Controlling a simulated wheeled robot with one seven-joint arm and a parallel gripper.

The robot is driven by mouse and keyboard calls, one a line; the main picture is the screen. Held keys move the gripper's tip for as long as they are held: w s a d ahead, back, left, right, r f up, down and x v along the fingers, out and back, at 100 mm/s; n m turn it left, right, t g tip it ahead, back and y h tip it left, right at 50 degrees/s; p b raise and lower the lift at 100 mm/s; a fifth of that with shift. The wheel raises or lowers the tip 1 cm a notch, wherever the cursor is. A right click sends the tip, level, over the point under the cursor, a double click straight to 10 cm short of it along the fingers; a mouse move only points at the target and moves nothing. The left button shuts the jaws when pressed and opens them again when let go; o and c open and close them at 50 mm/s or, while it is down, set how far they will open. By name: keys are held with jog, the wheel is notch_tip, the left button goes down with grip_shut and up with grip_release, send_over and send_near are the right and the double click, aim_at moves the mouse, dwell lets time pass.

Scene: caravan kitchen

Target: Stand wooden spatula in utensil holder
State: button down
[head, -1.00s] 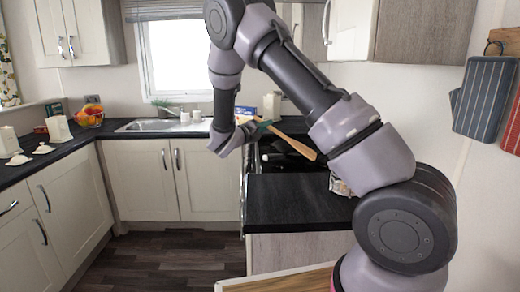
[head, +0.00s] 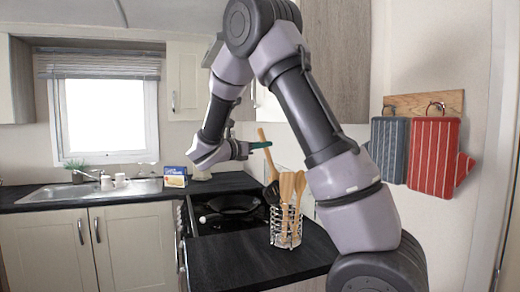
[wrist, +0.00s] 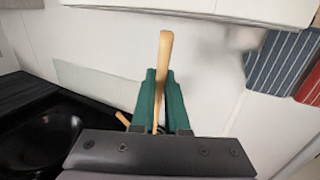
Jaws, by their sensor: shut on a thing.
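The wooden spatula (head: 263,137) is in my gripper (head: 264,146), whose green fingers are shut on its handle. In the wrist view the pale handle (wrist: 165,55) rises from between the fingers (wrist: 160,78), nearly upright. In the head view the spatula leans slightly, its top to the left. Its lower part passes behind other utensils, so I cannot tell where its lower end is. The utensil holder (head: 286,238), a silver wire basket with several wooden utensils and a dark one, stands on the black counter, below and slightly right of my gripper.
A dark pan (head: 231,204) sits on the hob left of the holder. Blue and red mitts (head: 434,153) hang on the right wall. The counter's front (head: 240,258) is clear.

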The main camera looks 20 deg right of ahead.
aim_at(273, 174)
jog(key=shift+w+d+f, duration=0.35)
jog(key=shift+d+f, duration=0.4)
jog(key=shift+f, duration=1.1)
jog(key=shift+w+d+f, duration=0.35)
jog(key=shift+d+f, duration=0.35)
jog(key=shift+f, duration=1.15)
jog(key=shift+w+d+f, duration=0.35)
jog(key=shift+d+f, duration=0.4)
jog(key=shift+f, duration=1.1)
jog(key=shift+f, duration=0.1)
jog(key=c, duration=0.8)
grip_release()
jog(key=shift+c, duration=0.2)
jog(key=v, duration=1)
jog(key=shift+s+a, duration=0.2)
jog(key=shift+a, duration=0.15)
